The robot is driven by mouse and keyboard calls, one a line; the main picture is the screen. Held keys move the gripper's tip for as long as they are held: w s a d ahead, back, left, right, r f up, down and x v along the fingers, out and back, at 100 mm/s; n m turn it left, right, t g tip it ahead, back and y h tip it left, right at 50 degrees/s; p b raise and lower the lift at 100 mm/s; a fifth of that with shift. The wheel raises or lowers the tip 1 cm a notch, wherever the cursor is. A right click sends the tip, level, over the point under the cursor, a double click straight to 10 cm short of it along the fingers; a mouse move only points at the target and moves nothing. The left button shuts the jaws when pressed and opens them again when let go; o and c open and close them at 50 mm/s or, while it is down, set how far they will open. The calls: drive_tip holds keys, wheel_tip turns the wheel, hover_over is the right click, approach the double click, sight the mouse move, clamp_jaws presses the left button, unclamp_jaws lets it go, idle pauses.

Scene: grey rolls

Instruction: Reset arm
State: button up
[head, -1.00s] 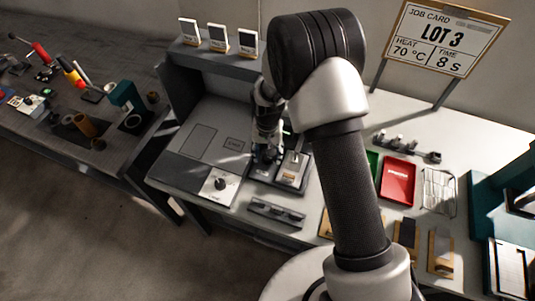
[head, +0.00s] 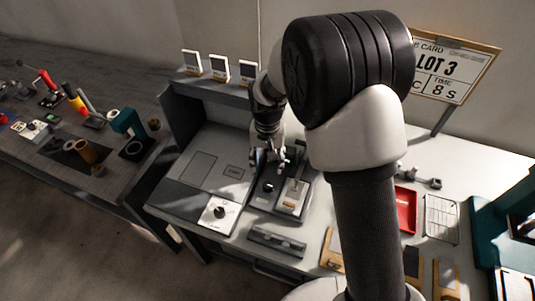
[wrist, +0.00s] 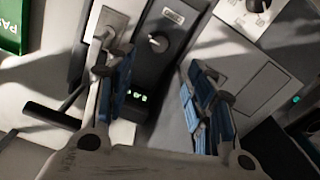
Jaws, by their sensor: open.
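My gripper (head: 272,160) hangs over the bench, above a dark device with a knob (head: 268,187) and a lever-topped plate beside it (head: 293,195). In the wrist view my gripper (wrist: 163,92) has its two blue-padded fingers spread wide apart. Nothing is held between them. The device's knob (wrist: 158,42) and small green lights show below and between the fingers. My arm's large elbow covers much of the right half of the head view and hides part of the bench.
A flat grey unit with a dial (head: 219,211) lies left of the device. A red tray (head: 406,208) and a wire rack (head: 441,218) lie to the right. The job card (head: 455,65) stands behind, partly hidden. A cluttered side table (head: 60,165) is at left.

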drive_tip(key=s+d+r+t, duration=0.1)
drive_tip(key=s+d+r, duration=0.3)
drive_tip(key=r, duration=0.5)
drive_tip(key=s+d+r+t, duration=0.1)
drive_tip(key=s+d+r, duration=0.3)
drive_tip(key=r, duration=0.4)
drive_tip(key=s+d+r+t, duration=0.1)
drive_tip(key=s+d+r, duration=0.2)
drive_tip(key=s, duration=0.6)
drive_tip(key=s+d+r+n+t, duration=0.1)
drive_tip(key=s+d+r, duration=0.1)
drive_tip(key=s, duration=0.6)
drive_tip(key=shift+s+d+r+t, duration=0.3)
drive_tip(key=shift+s+d+r, duration=0.1)
drive_tip(key=shift+d, duration=0.3)
